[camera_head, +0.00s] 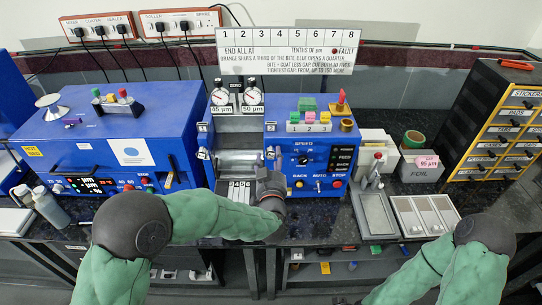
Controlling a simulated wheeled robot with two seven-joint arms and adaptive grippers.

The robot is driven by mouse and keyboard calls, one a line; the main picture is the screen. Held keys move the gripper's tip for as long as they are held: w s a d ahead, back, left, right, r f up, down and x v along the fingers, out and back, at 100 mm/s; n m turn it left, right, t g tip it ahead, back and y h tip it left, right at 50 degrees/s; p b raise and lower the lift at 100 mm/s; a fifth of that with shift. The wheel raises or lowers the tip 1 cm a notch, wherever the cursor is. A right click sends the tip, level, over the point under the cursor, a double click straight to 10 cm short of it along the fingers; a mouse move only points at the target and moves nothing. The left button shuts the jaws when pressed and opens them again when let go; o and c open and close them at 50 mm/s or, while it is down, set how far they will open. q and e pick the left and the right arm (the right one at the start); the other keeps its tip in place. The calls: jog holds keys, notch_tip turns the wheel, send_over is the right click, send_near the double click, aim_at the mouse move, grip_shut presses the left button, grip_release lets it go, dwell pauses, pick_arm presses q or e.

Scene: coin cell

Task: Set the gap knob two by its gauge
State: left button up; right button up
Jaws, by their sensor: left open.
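The blue roller press has two round dial gauges above its rollers. The left gauge (221,97) carries a 45 µm label and the right gauge (253,96) a 50 µm label; their needles are too small to read exactly. A label with 2 (270,127) sits right of the roller gap, and a small part I take for gap knob two (270,153) is below it. My left gripper (267,181) is open at the press front, just below that part. I cannot tell whether it touches it. My right arm enters at lower right; its gripper is out of view.
A metal roller (240,163) lies between the knobs. The control panel (322,160) with buttons is right of my left gripper. A metal tray (377,212) and pale trays (425,215) lie further right. A blue coater (110,140) stands left. A sign (287,50) hangs above.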

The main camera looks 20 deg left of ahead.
pick_arm(q)
jog(key=shift+x, duration=1.4)
jog(key=c, duration=1.1)
jog(key=shift+m+p, duration=0.3)
jog(key=shift+m, duration=0.3)
jog(key=shift+c, duration=0.2)
jog(key=o, duration=1.1)
jog(key=shift+o, duration=0.2)
